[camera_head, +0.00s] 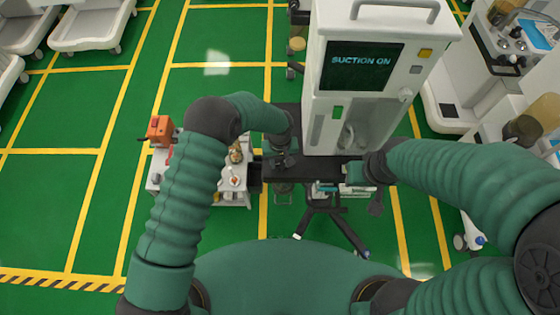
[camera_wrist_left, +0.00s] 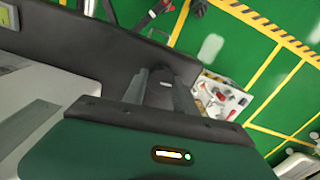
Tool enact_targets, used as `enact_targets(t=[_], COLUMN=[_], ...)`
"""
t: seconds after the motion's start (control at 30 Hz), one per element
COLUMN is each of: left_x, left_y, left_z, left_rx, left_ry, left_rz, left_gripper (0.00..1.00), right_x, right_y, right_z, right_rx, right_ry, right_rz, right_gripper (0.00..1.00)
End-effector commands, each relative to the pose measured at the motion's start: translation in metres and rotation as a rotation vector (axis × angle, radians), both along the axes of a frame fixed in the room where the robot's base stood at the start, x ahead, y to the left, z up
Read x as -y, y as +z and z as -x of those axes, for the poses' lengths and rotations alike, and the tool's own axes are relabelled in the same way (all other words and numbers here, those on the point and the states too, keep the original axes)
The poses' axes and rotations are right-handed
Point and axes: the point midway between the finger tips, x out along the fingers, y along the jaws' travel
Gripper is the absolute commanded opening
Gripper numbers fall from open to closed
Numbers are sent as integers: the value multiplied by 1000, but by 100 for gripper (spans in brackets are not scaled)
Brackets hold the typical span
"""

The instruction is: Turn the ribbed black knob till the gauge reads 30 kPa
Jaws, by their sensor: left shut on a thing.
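The white suction unit (camera_head: 381,100) stands on a black shelf, its dark screen (camera_head: 362,66) reading SUCTION ON. My left gripper (camera_head: 284,160) is low at the unit's left, over the black shelf. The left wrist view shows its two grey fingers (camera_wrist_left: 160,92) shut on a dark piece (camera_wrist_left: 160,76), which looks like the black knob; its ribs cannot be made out. No gauge face or reading can be made out in either view. My right gripper (camera_head: 354,171) is at the shelf's front right, its fingers too small and dark to read.
A white cart (camera_head: 232,196) with small items and an orange box (camera_head: 159,130) stands left of the shelf. Other carts (camera_head: 90,27) stand at the back left and a white machine (camera_head: 470,80) at the right. Green floor between them is free.

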Motion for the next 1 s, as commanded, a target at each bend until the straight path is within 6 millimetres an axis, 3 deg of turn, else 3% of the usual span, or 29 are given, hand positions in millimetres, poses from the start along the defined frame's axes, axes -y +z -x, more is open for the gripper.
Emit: enact_targets(t=[0.1,0.27,0.5,0.83,0.87,1.0], left_x=[1,1,1,1,1,1], left_y=[1,-2,-2,1,1,1], left_z=[0,0,0,0,0,0], left_rx=[0,0,2,0,0,0], left_ry=[-1,-26,-251,-287,-287,-287], left_rz=[1,2,2,2,2,2], left_gripper=[0,0,0,0,38,55], right_x=[0,0,0,0,0,0], right_y=[0,-5,-28,-26,-26,-26], right_z=[0,0,0,0,0,0], right_rx=[0,0,0,0,0,0], right_ry=[0,0,0,0,0,0], right_rz=[0,0,0,0,0,0], right_gripper=[36,36,36,36,36,36])
